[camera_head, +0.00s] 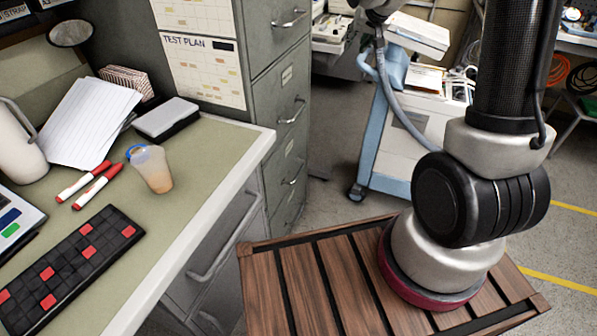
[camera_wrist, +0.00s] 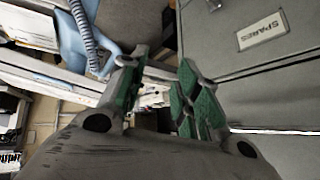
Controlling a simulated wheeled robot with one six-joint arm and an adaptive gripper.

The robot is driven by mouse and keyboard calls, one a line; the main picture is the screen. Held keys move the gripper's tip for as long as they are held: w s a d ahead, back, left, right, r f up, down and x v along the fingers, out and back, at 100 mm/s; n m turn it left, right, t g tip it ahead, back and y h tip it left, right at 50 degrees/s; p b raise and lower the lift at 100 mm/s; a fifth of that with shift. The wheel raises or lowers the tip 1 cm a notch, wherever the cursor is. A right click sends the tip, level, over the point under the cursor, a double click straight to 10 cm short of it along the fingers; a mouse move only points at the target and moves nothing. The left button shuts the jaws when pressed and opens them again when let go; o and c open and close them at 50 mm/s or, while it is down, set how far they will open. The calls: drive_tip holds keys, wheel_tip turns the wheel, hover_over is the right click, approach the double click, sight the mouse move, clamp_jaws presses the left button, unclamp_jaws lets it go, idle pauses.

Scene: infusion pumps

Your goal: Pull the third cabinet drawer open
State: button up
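The grey filing cabinet (camera_head: 254,97) stands beyond the desk in the head view, its drawers stacked and all looking shut. Its upper end is cut off by the frame. One drawer handle (camera_head: 290,19) is near the top edge, another handle (camera_head: 292,111) below it, and a lower handle (camera_head: 292,174) under that. My gripper (camera_wrist: 163,68) is open in the wrist view, its green-padded fingers apart with nothing between them. A grey drawer front (camera_wrist: 265,85) with a SPARES label (camera_wrist: 263,30) fills the right side there. No handle is clearly between the fingers. The head view does not show my gripper.
A desk (camera_head: 215,150) with a grey drawer handle (camera_head: 226,240) is left of the cabinet. A cup (camera_head: 152,168) and keyboard (camera_head: 66,262) lie on it. A blue-and-white cart (camera_head: 385,135) stands behind. Grey floor (camera_head: 335,135) is clear between cabinet and cart.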

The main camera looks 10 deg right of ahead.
drive_tip(key=w+a+f+t+y, duration=0.1)
drive_tip(key=w+a+f, duration=0.1)
drive_tip(key=w+f, duration=0.75)
drive_tip(key=m+t+y, duration=0.3)
drive_tip(key=m+y, duration=0.1)
drive_tip(key=y, duration=0.1)
hover_over(299, 172)
drive_tip(key=w+d, duration=0.5)
drive_tip(key=d, duration=0.2)
wheel_tip(299, 172, down, 34)
drive_tip(key=s+a+f+m+t+y, duration=0.1)
drive_tip(key=s+a+f+m+y, duration=0.2)
drive_tip(key=s+f, duration=0.85)
drive_tip(key=shift+h, duration=0.3)
drive_tip(key=x, duration=0.8)
drive_tip(key=shift+f, duration=0.2)
drive_tip(key=shift+s, duration=0.1)
clamp_jaws()
